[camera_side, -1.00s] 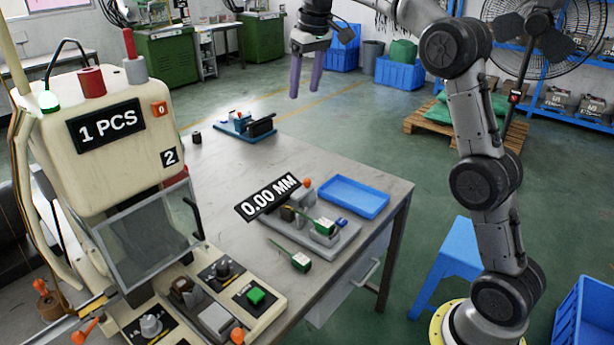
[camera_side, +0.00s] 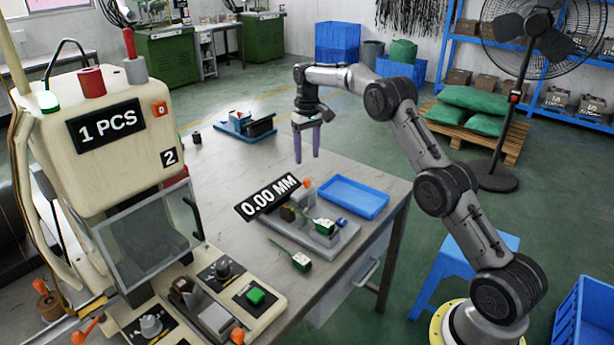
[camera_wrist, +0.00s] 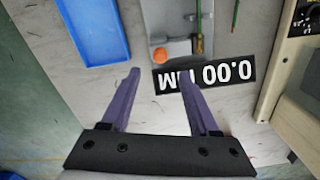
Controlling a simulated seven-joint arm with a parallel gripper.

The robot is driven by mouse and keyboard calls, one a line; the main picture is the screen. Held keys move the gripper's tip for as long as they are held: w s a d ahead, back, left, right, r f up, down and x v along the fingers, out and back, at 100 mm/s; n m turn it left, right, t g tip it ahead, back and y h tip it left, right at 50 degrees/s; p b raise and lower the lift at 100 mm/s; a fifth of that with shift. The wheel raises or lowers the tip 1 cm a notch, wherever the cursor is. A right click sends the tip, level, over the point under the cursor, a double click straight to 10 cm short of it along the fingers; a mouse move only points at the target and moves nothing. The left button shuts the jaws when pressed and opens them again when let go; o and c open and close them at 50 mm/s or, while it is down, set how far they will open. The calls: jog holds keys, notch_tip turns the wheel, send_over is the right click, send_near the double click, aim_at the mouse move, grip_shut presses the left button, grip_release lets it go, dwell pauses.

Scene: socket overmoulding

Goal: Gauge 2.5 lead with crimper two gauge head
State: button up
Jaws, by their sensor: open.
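My gripper (camera_side: 306,159) is open and empty above the back of the bench, behind the gauge; its purple fingers point down. In the wrist view my gripper (camera_wrist: 157,78) shows nothing between its fingers. The grey gauge fixture (camera_side: 330,240) carries a sign reading 0.00 MM (camera_side: 268,198), an orange knob (camera_side: 306,184) and a green-bodied part (camera_side: 324,226). A second green part with a thin lead (camera_side: 301,262) lies on the bench in front of the gauge. The cream machine (camera_side: 110,130) at left reads 1 PCS and 2. I cannot tell which lead is the 2.5 one.
An empty blue tray (camera_side: 352,198) lies to the right of the gauge. A blue vise-like tool (camera_side: 246,126) and a small black part (camera_side: 197,138) sit at the back of the bench (camera_side: 215,175). The machine's clear guard (camera_side: 145,240) and control panel border the left side.

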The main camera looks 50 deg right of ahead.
aim_at(307, 179)
notch_tip(307, 179, down, 8)
jog(key=shift+f, duration=0.1)
dwell(0.4)
grip_shut()
dwell(1.2)
